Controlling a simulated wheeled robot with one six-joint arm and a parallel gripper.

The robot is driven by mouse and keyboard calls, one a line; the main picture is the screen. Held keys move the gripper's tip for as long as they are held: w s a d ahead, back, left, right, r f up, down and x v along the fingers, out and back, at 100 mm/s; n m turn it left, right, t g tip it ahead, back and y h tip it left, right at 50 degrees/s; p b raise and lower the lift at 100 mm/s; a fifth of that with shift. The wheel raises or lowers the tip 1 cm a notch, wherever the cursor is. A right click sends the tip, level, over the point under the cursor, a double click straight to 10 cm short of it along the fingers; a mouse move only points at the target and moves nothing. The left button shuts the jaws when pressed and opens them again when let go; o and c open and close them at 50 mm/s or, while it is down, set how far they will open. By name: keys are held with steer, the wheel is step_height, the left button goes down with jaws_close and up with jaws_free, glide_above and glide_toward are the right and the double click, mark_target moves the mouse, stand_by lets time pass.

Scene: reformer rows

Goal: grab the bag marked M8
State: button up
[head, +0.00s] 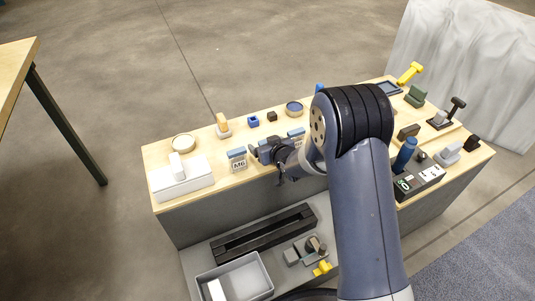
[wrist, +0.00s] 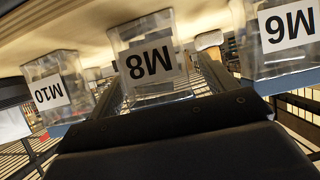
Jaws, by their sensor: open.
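The clear bag marked M8 (wrist: 146,58) hangs in the middle of the wrist view, its label upside down. My gripper (wrist: 163,72) is open, with one lattice finger on each side of this bag. The fingers look apart from it, though contact at the edges is hard to tell. In the head view my gripper (head: 258,153) is at the front edge of the tabletop and hides the M8 bag. The bag marked M6 (head: 238,160) stands just left of it, and also shows at right in the wrist view (wrist: 286,38). The M10 bag (wrist: 55,92) is at left there.
A bag with a partly covered label (head: 297,134) stands right of my gripper. A white box (head: 183,181), a round tin (head: 183,142) and a blue-rimmed tin (head: 294,108) share the wooden top. A grey bin (head: 262,268) sits on the lower shelf.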

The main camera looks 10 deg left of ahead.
steer(key=shift+w+a+f, duration=0.1)
steer(key=shift+w+a, duration=0.05)
steer(key=shift+w, duration=0.05)
steer(key=shift+c, duration=0.3)
steer(key=c, duration=1.1)
